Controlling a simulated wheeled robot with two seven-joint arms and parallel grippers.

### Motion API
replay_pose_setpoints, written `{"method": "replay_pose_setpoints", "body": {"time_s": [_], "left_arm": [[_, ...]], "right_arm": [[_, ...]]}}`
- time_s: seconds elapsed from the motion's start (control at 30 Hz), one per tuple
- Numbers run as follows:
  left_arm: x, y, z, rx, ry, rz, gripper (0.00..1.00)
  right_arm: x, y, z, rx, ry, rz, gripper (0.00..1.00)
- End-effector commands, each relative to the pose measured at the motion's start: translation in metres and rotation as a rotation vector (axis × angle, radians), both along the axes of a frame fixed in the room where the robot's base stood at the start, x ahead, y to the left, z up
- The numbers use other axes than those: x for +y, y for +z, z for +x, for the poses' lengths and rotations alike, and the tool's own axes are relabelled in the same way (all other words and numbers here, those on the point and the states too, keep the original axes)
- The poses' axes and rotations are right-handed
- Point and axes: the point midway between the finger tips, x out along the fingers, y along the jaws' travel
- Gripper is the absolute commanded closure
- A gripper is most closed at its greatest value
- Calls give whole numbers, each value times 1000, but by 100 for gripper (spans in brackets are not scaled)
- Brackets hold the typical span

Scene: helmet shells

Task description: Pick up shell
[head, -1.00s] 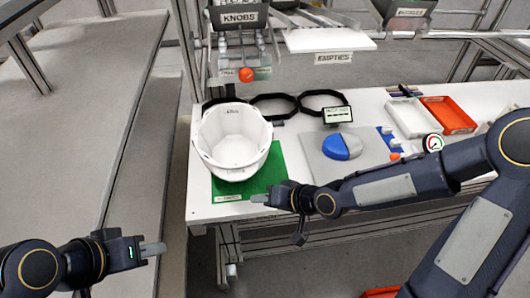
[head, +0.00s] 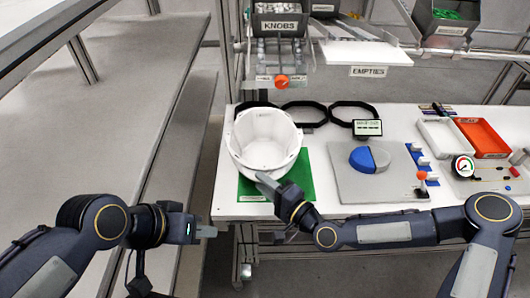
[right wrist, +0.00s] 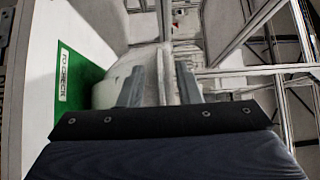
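The white helmet shell (head: 264,140) sits open side up on a green mat (head: 308,187) near the left end of the white table. My right gripper (head: 263,180) is at the front of the shell, with its fingers pointing at the shell's near side. In the right wrist view the fingers of this gripper (right wrist: 161,76) are spread apart, with the shell (right wrist: 115,74) just beyond and between them. I cannot tell whether they touch it. My left gripper (head: 207,231) is off the table's left front edge, away from the shell; its fingers show edge-on.
Black rings (head: 304,113) lie behind the shell. To the right are a grey plate (head: 350,184) with a blue disc (head: 362,159), a small screen (head: 368,128), a white tray (head: 440,151) and a red tray (head: 482,152). A knob dispenser (head: 278,25) stands above the back.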

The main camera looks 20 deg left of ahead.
Motion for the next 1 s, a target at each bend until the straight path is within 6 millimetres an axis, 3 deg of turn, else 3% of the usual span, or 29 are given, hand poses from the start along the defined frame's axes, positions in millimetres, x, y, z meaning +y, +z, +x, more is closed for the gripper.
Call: {"method": "replay_pose_setpoints", "body": {"time_s": [0.1, 0.23, 0.57, 0.8, 1.0], "left_arm": [[0, 14, 0, 0, 0, 0, 69], [0, 18, 0, 0, 0, 0, 69], [0, 18, 0, 0, 0, 0, 69], [0, 18, 0, 0, 0, 0, 69], [0, 18, 0, 0, 0, 0, 69]], "right_arm": [[21, 5, 2, 0, 4, -1, 69], [36, 2, 10, 0, 1, -1, 69], [41, 0, 14, -1, 1, -3, 69], [41, 0, 14, -1, 1, -3, 100], [41, 0, 14, -1, 1, -3, 100]]}}
